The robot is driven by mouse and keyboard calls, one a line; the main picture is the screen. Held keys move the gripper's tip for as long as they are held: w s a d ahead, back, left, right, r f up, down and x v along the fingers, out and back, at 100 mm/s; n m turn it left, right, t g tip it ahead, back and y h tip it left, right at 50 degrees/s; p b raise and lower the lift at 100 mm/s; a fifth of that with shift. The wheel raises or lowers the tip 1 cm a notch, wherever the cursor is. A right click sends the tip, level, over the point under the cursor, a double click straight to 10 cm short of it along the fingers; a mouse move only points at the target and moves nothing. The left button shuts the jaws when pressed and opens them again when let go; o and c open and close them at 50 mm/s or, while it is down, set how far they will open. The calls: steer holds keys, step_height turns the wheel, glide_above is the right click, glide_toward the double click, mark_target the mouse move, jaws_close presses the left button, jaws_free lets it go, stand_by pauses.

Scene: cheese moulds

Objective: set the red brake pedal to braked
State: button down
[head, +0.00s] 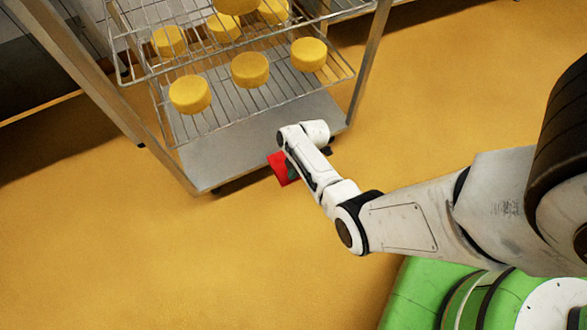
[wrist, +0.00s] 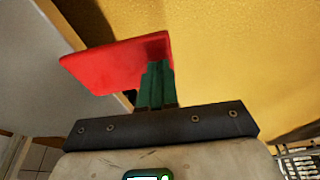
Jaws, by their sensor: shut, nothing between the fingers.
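The red brake pedal (head: 281,169) shows at the front lower edge of the steel rack, partly hidden behind my arm in the head view. In the wrist view the pedal (wrist: 112,66) is a flat red plate, slightly tilted, spreading left from my fingers. My gripper (wrist: 157,68) has its green fingers shut together with nothing between them. The fingertips overlap the right end of the pedal in the picture. I cannot tell whether they touch it. In the head view my gripper (head: 291,171) is mostly hidden by my wrist, just right of the pedal.
The steel rack (head: 262,128) stands on the yellow floor (head: 220,255). Its wire shelves hold several yellow cheese rounds (head: 249,69). A rack post (head: 369,62) rises to the right of the pedal. The floor in front of the rack is clear.

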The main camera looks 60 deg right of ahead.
steer(key=shift+s+f, duration=0.2)
steer(key=shift+f, duration=0.3)
step_height(320, 180, down, 3)
steer(key=t+h+b, duration=0.1)
steer(key=t+b, duration=0.1)
steer(key=shift+a+b, duration=0.15)
steer(key=shift+b, duration=0.25)
steer(key=shift+r, duration=0.1)
